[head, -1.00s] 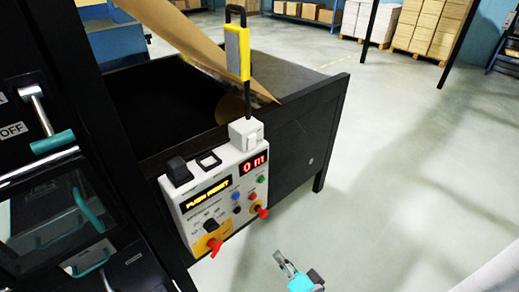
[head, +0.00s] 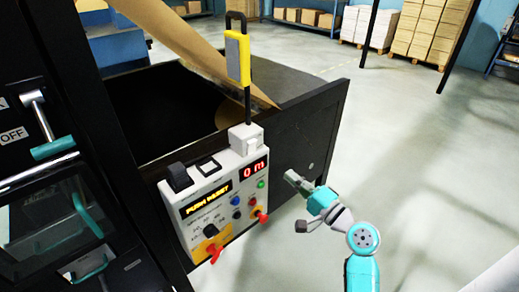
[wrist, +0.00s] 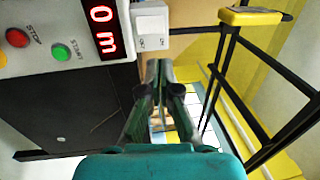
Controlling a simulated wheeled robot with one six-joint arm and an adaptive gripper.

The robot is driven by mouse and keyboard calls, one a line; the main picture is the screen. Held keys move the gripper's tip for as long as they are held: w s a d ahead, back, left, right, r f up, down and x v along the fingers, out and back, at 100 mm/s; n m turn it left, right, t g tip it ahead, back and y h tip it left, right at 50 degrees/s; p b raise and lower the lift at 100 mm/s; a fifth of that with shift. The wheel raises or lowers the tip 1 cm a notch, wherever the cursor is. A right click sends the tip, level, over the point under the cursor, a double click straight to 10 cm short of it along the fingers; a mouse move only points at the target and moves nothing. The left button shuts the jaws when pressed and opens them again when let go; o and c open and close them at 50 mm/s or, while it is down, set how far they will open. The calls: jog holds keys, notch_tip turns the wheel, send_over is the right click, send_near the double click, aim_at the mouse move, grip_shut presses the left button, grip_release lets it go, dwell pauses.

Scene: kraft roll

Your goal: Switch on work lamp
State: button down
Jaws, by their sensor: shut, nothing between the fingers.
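The work lamp (head: 237,58) is a yellow and grey bar lamp with a black handle, upright on a dark stem above the control panel. Its yellow part also shows in the wrist view (wrist: 255,17). A white switch box (head: 246,139) with a rocker sits at the panel's top right corner, at the foot of the stem. The rocker switch (wrist: 151,25) is at the top centre of the wrist view. My gripper (head: 291,176) is shut and empty, to the right of and below the switch box, apart from it. In the wrist view my fingertips (wrist: 159,66) point up toward the switch.
The white control panel (head: 218,208) has a red display (head: 254,169), coloured buttons and red knobs. A dark machine frame (head: 310,130) stands behind it. Brown paper (head: 195,45) slopes down inside. The floor (head: 420,150) on the right is clear.

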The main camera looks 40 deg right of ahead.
aim_at(253, 144)
dwell(0.3)
jog(key=w, duration=0.4)
jog(key=w+r, duration=0.1)
jog(key=w, duration=0.4)
jog(key=w+r, duration=0.1)
jog(key=w, duration=0.4)
jog(key=shift+a, duration=0.25)
jog(key=shift+w+r+g, duration=0.15)
jog(key=shift+w+g, duration=0.1)
jog(key=shift+g, duration=0.15)
jog(key=shift+s, duration=0.15)
